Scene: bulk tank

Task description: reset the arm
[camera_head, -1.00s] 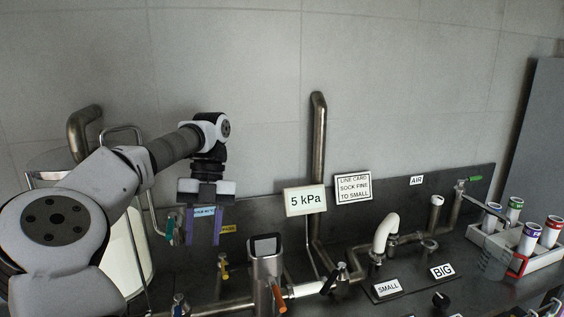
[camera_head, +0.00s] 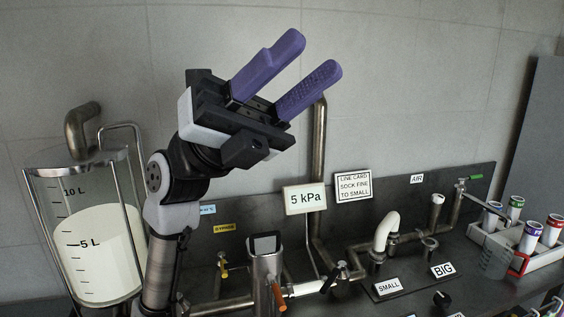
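My gripper (camera_head: 288,77) is raised in the upper middle of the head view, in front of the grey wall. Its two purple fingers point up and to the right. They stand apart with a clear gap between them, and nothing is held in the gap. The arm rises from the bottom left, between the glass tank and the pipework, and hides part of the bench behind it.
A glass tank (camera_head: 95,262) with white liquid stands left of my arm. A rack (camera_head: 545,252) of capped tubes stands far right.

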